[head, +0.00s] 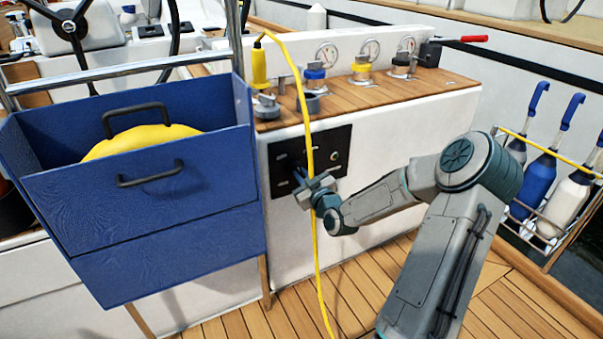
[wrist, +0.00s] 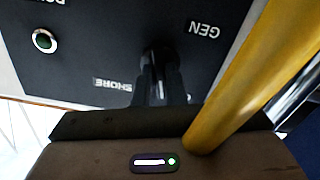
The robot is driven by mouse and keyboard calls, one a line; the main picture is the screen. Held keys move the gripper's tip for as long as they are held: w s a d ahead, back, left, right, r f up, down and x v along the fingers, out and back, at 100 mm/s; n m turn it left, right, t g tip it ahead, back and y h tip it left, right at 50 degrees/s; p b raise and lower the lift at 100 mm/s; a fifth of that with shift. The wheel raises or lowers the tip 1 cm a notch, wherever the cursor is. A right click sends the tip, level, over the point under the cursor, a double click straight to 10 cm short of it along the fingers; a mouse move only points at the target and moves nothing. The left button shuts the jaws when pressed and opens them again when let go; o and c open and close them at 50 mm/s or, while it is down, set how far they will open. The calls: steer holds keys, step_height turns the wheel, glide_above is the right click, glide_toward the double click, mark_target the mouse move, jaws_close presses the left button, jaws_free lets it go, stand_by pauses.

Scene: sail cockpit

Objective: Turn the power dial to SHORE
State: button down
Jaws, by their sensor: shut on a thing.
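The black power panel (head: 343,141) is on the white front of the console in the head view. In the wrist view the panel (wrist: 100,50) appears upside down, with a GEN label (wrist: 204,28) at the upper right and a SHORE label (wrist: 119,85) below and left of the dial. My gripper (head: 298,178) is at the panel's lower left, its fingers shut on the power dial (wrist: 155,58). Only a dark part of the dial shows between the fingers, so its pointer direction cannot be read.
A yellow cable (head: 307,115) hangs down past my gripper and runs close beside it in the wrist view. A blue bin (head: 150,208) stands just left. A round green lamp (wrist: 44,40) is on the panel. Bottles (head: 541,178) hang in a rack at right.

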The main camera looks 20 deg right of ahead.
steer(key=m+p, duration=0.3)
steer(key=m, duration=0.3)
steer(key=shift+r, duration=0.1)
steer(key=m+p, duration=0.2)
steer(key=m, duration=0.4)
steer(key=shift+m, duration=0.3)
stand_by(0.3)
steer(key=c, duration=1.5)
jaws_free()
steer(key=shift+p, duration=0.3)
steer(key=s+p, duration=0.2)
steer(key=s, duration=1.2)
steer(key=shift+d, duration=0.25)
steer(key=shift+w+p, duration=0.1)
steer(key=shift+p, duration=0.2)
